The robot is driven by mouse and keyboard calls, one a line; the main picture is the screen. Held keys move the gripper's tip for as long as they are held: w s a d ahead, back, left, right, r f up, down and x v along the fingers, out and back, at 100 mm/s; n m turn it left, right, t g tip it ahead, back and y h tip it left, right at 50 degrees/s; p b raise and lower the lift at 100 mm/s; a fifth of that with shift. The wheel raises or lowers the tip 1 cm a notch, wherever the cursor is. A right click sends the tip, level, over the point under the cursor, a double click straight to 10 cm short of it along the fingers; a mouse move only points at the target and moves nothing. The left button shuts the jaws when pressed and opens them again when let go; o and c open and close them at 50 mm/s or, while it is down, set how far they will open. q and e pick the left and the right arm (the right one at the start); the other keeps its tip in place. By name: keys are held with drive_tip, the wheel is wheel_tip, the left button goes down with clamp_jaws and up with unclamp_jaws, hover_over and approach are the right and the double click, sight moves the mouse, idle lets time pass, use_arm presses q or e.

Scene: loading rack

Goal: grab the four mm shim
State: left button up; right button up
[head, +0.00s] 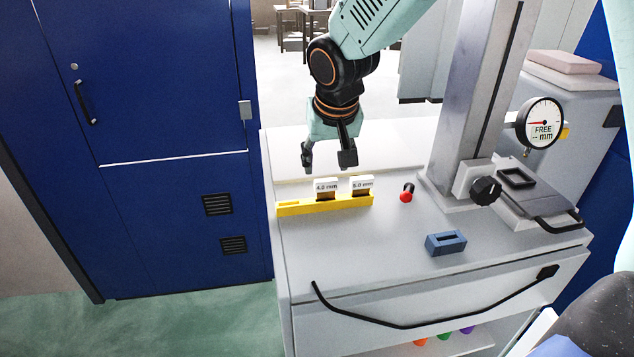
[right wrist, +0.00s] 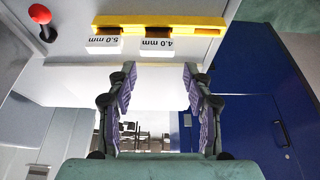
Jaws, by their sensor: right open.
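The shim marked 4.0 mm (head: 326,186) stands upright in a yellow holder (head: 290,209) on the grey bench. It also shows upside down in the right wrist view (right wrist: 157,43). The shim marked 5.0 mm (head: 362,184) stands in the same holder, to its right in the head view. My right gripper (head: 328,160) is open and empty, above and behind the holder, close to the 4.0 mm shim but apart from it. In the right wrist view its two fingers (right wrist: 160,90) are spread, with the 4.0 mm shim beyond the gap between them. My left gripper is not in view.
A red-topped knob (head: 406,193) stands right of the holder. A blue slotted block (head: 445,242) sits nearer the front. A grey column with a black knob and a dial gauge (head: 540,123) stands at the right. A blue cabinet (head: 170,130) fills the left.

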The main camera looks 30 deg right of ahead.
sight(326, 181)
drive_tip(key=shift+d+f, duration=0.3)
drive_tip(key=shift+f, duration=0.05)
drive_tip(key=x, duration=0.6)
drive_tip(key=shift+s+a+f, duration=0.15)
drive_tip(key=shift+s+a, duration=0.05)
drive_tip(key=shift+a, duration=0.1)
drive_tip(key=shift+w+d+f, duration=0.1)
drive_tip(key=shift+d+f, duration=0.1)
drive_tip(key=shift+f, duration=0.2)
drive_tip(key=shift+d+r, duration=0.1)
drive_tip(key=shift+a, duration=0.25)
drive_tip(key=c, duration=0.4)
drive_tip(key=shift+d, duration=0.1)
drive_tip(key=c, duration=0.4)
